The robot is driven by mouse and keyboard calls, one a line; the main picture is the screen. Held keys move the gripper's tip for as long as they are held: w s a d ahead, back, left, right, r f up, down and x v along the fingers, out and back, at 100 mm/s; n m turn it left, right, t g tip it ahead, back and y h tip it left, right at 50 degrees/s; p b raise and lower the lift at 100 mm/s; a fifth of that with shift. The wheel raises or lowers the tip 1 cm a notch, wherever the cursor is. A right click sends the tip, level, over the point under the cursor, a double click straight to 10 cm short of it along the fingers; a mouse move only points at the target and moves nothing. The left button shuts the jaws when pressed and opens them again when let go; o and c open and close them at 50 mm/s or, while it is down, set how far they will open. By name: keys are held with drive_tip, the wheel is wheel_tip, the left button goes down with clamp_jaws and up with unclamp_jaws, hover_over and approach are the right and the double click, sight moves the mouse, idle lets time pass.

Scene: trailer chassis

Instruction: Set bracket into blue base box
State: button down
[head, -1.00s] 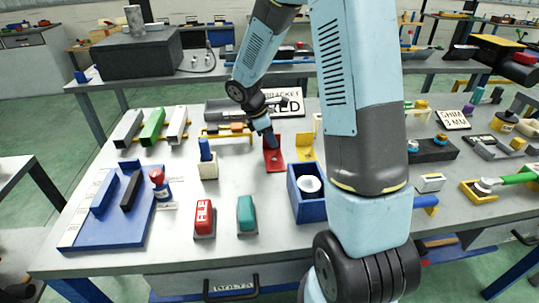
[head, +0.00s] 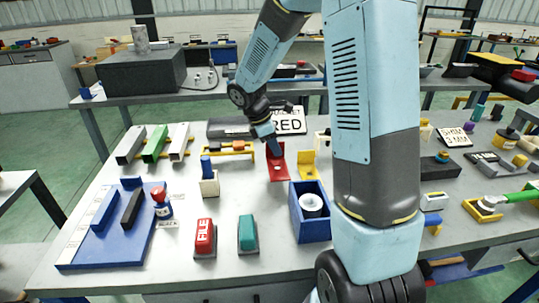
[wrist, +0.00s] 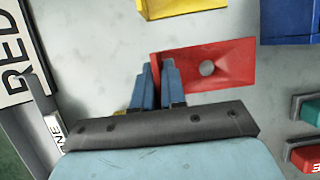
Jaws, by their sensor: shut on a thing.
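A red L-shaped bracket (head: 278,174) with a round hole in its flat foot stands on the grey table. My gripper (head: 273,149) is above it with its blue fingers pointing down. In the wrist view the gripper (wrist: 158,85) is shut on the bracket's upright plate, and the foot of the bracket (wrist: 232,62) sticks out to the right. The foot appears to rest on the table. An open blue box (head: 312,229) stands just to the right and nearer, with a white round piece inside. A corner of it shows in the wrist view (wrist: 290,20).
A yellow bracket (head: 308,168) stands close to the right of the red one. A red block (head: 204,239) and a teal block (head: 248,234) lie nearer. A blue fixture board (head: 85,252) is at left. A sign reading RED (head: 289,122) stands behind.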

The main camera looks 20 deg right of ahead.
sight(279, 163)
drive_tip(key=s+r, duration=0.1)
drive_tip(key=r, duration=0.1)
drive_tip(key=s+r, duration=0.2)
drive_tip(key=shift+s+d+r, duration=0.1)
drive_tip(key=shift+s+r, duration=0.1)
drive_tip(key=shift+s, duration=0.1)
drive_tip(key=s+r, duration=0.4)
drive_tip(key=s, duration=0.5)
